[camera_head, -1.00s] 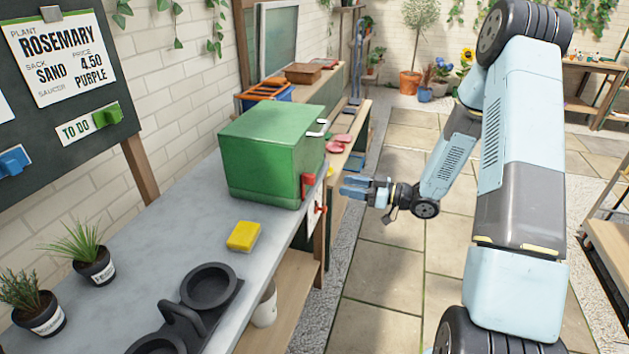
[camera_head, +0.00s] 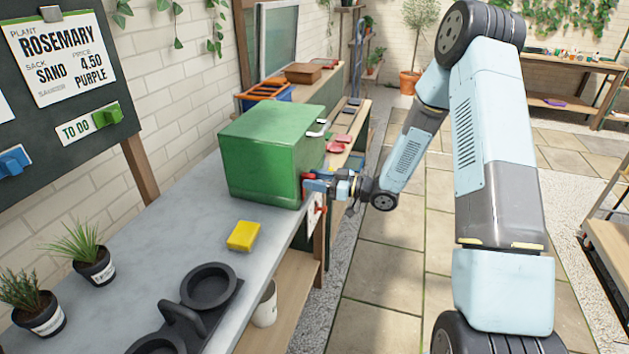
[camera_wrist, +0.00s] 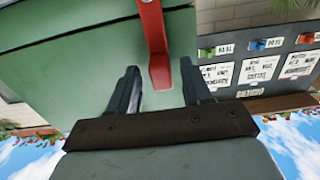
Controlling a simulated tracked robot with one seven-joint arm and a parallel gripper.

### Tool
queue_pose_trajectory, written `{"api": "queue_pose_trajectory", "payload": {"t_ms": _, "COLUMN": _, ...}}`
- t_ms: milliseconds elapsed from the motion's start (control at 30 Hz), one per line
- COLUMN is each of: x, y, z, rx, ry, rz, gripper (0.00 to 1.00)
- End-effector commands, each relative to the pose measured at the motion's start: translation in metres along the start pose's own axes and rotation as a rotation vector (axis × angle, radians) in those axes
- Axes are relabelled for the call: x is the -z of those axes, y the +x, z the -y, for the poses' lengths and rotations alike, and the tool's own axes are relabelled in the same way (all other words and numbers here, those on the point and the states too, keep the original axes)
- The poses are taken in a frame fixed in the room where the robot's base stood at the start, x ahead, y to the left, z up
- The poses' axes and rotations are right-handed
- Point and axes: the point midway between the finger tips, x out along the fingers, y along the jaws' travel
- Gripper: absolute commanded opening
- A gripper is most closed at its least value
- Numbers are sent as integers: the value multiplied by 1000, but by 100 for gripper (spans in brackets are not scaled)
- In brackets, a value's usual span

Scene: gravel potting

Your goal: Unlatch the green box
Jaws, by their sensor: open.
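The green box (camera_head: 262,160) stands on the grey bench, its lid down. A red latch sits on its right-hand face; in the head view my gripper mostly covers it, and a small red part shows above the fingers. In the wrist view the red latch (camera_wrist: 155,45) reaches down between my two fingers. My gripper (camera_head: 314,182) is at the latch, and it shows open in the wrist view (camera_wrist: 160,88), with one finger on each side of the latch. A gap shows between the latch and each finger.
A yellow sponge-like block (camera_head: 243,236) lies on the bench (camera_head: 150,235) in front of the box. A black double-ring holder (camera_head: 208,287) and potted plants stand nearer. Paved floor to the right of the bench is open.

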Motion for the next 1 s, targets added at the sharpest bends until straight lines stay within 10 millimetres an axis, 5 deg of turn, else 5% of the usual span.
{"api": "queue_pose_trajectory", "payload": {"t_ms": 67, "x": 0, "y": 0, "z": 0, "rx": 0, "ry": 0, "rz": 0, "gripper": 49}}
{"api": "queue_pose_trajectory", "payload": {"t_ms": 600, "x": 0, "y": 0, "z": 0, "rx": 1, "ry": -1, "rz": 0, "gripper": 0}}
{"api": "queue_pose_trajectory", "payload": {"t_ms": 1000, "x": 1, "y": 5, "z": 2, "rx": 4, "ry": -1, "rz": -2, "gripper": 0}}
